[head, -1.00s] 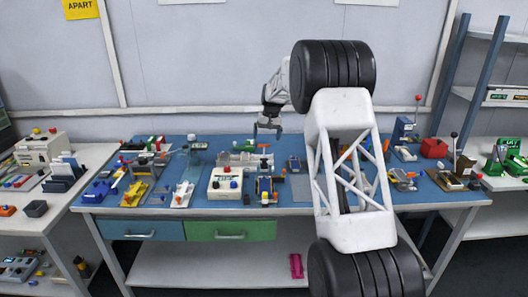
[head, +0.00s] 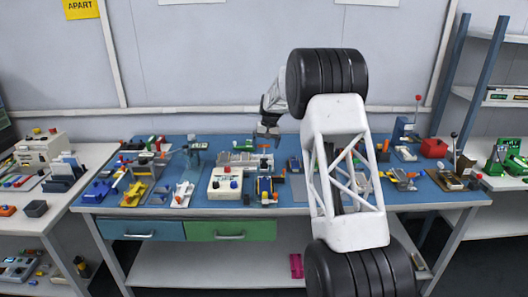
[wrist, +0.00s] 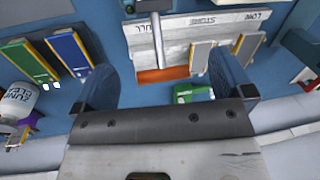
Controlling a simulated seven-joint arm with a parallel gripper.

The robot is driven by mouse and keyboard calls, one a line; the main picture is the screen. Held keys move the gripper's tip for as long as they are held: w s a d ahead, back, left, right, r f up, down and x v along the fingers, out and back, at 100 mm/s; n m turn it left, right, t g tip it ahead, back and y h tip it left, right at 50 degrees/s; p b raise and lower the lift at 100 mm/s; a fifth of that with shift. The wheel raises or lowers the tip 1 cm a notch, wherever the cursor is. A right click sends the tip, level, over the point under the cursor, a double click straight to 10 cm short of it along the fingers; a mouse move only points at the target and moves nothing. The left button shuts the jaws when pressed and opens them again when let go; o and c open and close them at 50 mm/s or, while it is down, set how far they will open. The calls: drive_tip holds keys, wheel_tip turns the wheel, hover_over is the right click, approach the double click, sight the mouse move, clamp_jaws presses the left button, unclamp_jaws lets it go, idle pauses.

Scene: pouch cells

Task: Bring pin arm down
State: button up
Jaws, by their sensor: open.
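My gripper (head: 267,132) hangs above the back middle of the blue bench, pointing down, open. In the wrist view its two blue fingers stand wide apart with nothing gripped between them. A pale grey rod (wrist: 157,38) shows in the gap between them, above a lettered light-grey plate (wrist: 200,32) with an orange strip (wrist: 163,75). I cannot tell for sure whether this rod is the pin arm.
Green (wrist: 28,65) and blue (wrist: 68,52) flat pieces and a lettered white cup (wrist: 18,102) lie left of the fingers. A cream box with coloured buttons (head: 225,182) stands nearer the bench front. Several fixtures crowd both sides; my arm hides part of the bench.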

sight(264, 149)
drive_tip(key=shift+a+f, duration=0.15)
drive_tip(key=shift+f, duration=0.75)
drive_tip(key=shift+a+f, duration=0.15)
drive_tip(key=shift+f, duration=0.75)
drive_tip(key=shift+c, duration=0.5)
drive_tip(key=c, duration=1.2)
